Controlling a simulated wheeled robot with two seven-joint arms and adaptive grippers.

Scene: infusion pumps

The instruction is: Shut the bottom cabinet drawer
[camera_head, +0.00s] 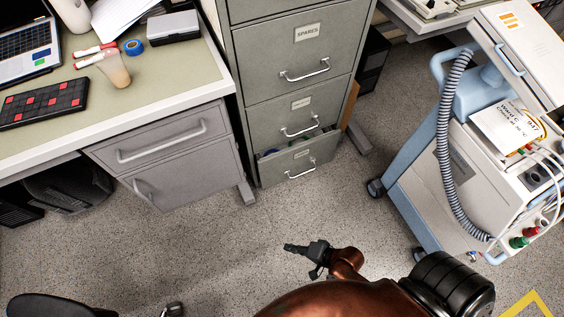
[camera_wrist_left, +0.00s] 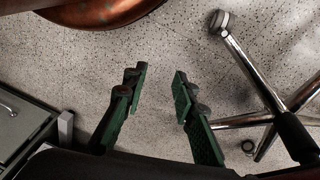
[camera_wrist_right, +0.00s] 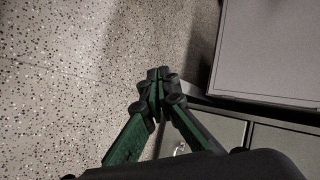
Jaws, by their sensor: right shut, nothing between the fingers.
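The grey filing cabinet (camera_head: 285,90) stands at the upper middle of the head view. Its bottom drawer (camera_head: 300,162) is partly pulled out, with a silver handle (camera_head: 300,171) on its front and some items showing inside. The drawers above it look closed. My right gripper (camera_head: 292,247) is in front of the cabinet and apart from the drawer. It is shut and empty, and its fingertips (camera_wrist_right: 157,74) meet in the right wrist view. My left gripper (camera_wrist_left: 160,75) shows only in the left wrist view, with its fingers apart and nothing between them.
A desk (camera_head: 170,75) with a low grey cabinet (camera_head: 180,160) stands left of the filing cabinet. A blue and white medical cart (camera_head: 410,200) stands at the right. A chair base (camera_wrist_left: 262,85) is near my left gripper. The speckled floor before the drawer is clear.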

